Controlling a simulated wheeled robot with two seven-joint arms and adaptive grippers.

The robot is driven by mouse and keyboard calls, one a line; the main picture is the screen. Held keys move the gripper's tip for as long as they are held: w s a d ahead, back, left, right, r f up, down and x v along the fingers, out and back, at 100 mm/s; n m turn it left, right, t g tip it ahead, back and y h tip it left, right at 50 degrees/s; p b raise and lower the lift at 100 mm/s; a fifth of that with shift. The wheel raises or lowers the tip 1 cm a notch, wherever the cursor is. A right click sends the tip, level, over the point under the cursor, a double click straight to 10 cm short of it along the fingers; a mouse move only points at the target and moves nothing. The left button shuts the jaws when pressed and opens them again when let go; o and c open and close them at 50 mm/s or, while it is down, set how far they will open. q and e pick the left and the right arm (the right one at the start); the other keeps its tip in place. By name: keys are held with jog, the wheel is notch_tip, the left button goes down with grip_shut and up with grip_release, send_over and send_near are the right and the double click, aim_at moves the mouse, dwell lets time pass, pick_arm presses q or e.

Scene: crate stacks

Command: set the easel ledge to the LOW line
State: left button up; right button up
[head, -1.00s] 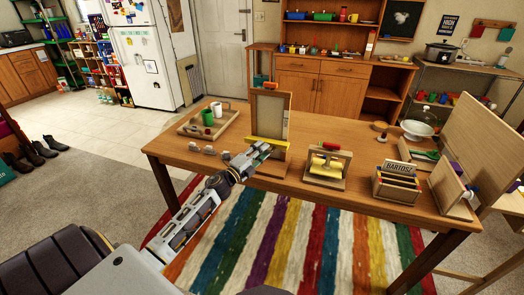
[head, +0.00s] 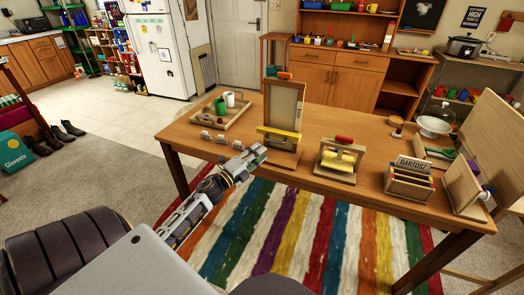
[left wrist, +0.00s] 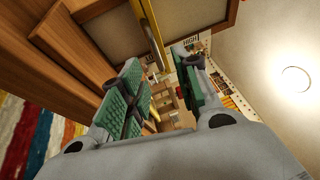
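The wooden easel (head: 285,104) stands upright on the table with a pale panel. Its yellow ledge (head: 278,133) crosses its lower part, above the base. In the left wrist view, the green-padded fingers of this gripper (left wrist: 160,88) are spread with nothing held. The yellow ledge (left wrist: 151,32) runs lengthwise beyond them, beside the pale panel (left wrist: 190,17). My right gripper is not in view.
On the table (head: 330,122), a tray (head: 233,122) with two mugs stands left of the easel. A wooden stand with a yellow roller (head: 338,160), a card box (head: 409,180) and a large board (head: 486,135) stand to the right. Small pale clips (head: 221,140) line the front left edge.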

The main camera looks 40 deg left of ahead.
pick_arm(q)
jog(key=shift+v, duration=1.4)
